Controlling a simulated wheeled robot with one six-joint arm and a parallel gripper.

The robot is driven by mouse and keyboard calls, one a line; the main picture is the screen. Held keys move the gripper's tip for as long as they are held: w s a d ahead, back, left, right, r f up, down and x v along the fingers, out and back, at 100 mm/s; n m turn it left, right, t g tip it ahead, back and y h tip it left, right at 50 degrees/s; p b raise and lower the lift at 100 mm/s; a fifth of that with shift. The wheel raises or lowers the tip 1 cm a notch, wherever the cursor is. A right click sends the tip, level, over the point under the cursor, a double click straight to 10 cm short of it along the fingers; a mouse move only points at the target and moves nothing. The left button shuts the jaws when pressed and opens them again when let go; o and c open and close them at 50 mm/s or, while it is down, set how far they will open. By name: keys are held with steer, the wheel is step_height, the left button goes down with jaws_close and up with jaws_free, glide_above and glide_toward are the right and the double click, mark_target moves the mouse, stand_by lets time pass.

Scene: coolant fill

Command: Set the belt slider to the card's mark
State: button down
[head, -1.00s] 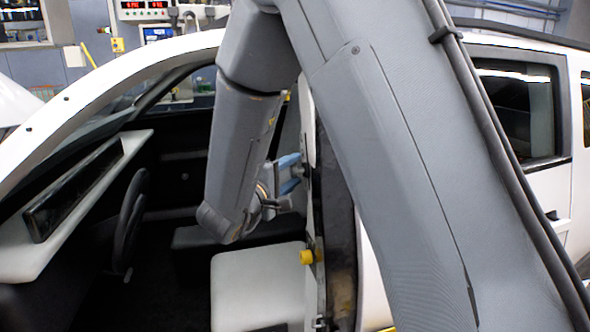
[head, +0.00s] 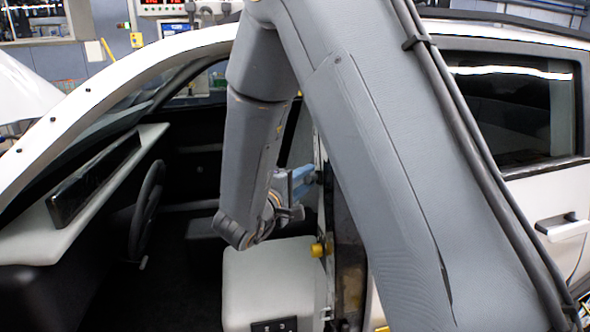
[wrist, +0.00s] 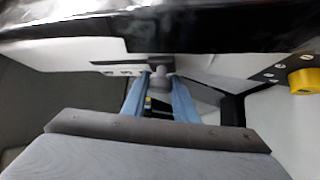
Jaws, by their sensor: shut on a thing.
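My gripper (head: 308,178), with blue fingers, is at the upper part of the door pillar (head: 350,262) beside the driver's seat. In the wrist view its two fingers (wrist: 160,80) close in on a small grey knob, the belt slider (wrist: 161,72), and are shut on it. The slider sits against a dark bracket on the pale pillar trim. A pale strip with small dark marks (wrist: 122,71) lies left of the slider in the wrist view; I cannot read it or tell whether it is the card. The slider is hidden in the head view.
A yellow knob (head: 318,250) sticks out of the pillar below my gripper, and it also shows in the wrist view (wrist: 305,81). The seat (head: 268,275) is below, and the steering wheel (head: 148,210) is to the left. The car's roof edge (head: 110,82) arches over the opening.

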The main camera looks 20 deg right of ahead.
steer(key=shift+s+f, duration=0.15)
steer(key=shift+f, duration=0.3)
steer(key=c, duration=1.4)
jaws_free()
steer(key=shift+c, duration=0.2)
steer(key=shift+s+a, duration=0.2)
steer(key=shift+a, duration=0.1)
steer(key=b+v, duration=0.2)
steer(key=v, duration=0.5)
